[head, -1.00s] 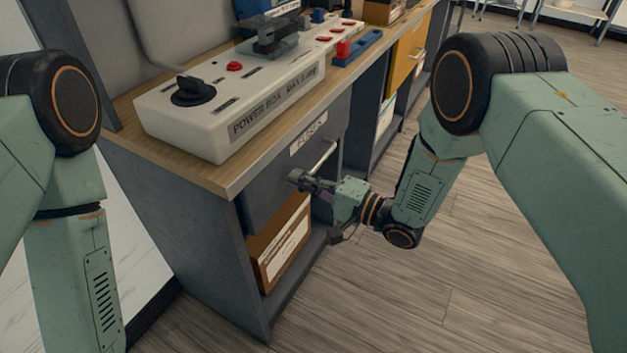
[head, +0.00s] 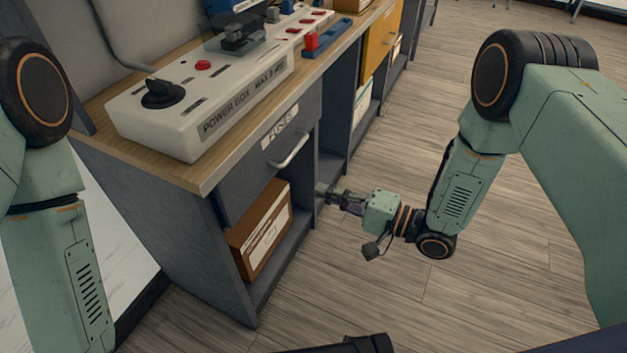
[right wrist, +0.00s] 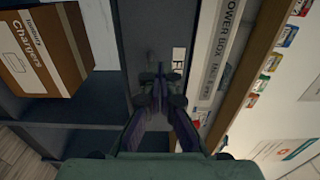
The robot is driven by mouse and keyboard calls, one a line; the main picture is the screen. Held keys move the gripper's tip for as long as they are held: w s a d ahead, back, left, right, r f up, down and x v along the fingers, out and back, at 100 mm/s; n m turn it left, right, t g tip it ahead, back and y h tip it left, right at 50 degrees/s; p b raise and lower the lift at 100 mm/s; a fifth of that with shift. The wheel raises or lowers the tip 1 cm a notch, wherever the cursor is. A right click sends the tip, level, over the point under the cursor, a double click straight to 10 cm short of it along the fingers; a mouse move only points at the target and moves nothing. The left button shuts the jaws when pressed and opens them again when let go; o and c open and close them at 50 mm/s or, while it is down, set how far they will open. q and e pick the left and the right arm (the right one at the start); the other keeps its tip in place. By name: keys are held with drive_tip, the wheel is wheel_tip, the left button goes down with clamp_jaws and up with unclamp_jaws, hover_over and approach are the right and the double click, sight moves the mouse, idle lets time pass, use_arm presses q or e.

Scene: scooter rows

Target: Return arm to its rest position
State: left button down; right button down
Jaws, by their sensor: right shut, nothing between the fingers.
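My right arm reaches in from the right in the head view, and its gripper (head: 332,192) is shut and empty. The gripper is beside the front of the grey bench, below and to the right of the drawer's bar handle (head: 292,150), apart from it. The grey drawer (head: 250,165) has a "FUSES" label and looks flush with the bench front. The right wrist view shows the closed fingers (right wrist: 160,85) pointing toward the dark bench front. My left arm shows at the left edge of the head view; its gripper is out of frame.
A white power box (head: 200,120) stands on the wooden bench top (head: 185,178). A brown cardboard box (head: 262,230) sits on the open shelf under the drawer and shows as a "Chargers" box in the wrist view (right wrist: 40,50). The wooden floor (head: 480,290) around my right arm is clear.

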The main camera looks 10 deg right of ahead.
drive_tip(key=shift+s, duration=0.1)
drive_tip(key=s+d+f+n+g+h, duration=0.1)
drive_tip(key=s+d+f+n+h, duration=0.15)
drive_tip(key=s+f+h, duration=0.35)
drive_tip(key=s+d+f+n+g+h, duration=0.2)
drive_tip(key=s+d+f+h, duration=0.15)
drive_tip(key=f, duration=0.45)
drive_tip(key=s+d+n+g+h, duration=0.1)
drive_tip(key=s+d+g+h, duration=0.1)
drive_tip(key=s, duration=0.8)
drive_tip(key=s+d+r+n+g+h+p, duration=0.1)
drive_tip(key=s+d+g+h, duration=0.2)
drive_tip(key=s, duration=0.8)
drive_tip(key=shift+s+d+r+g, duration=0.2)
drive_tip(key=shift+s+d+g, duration=0.1)
drive_tip(key=shift+d+g, duration=0.7)
drive_tip(key=shift+h, duration=0.25)
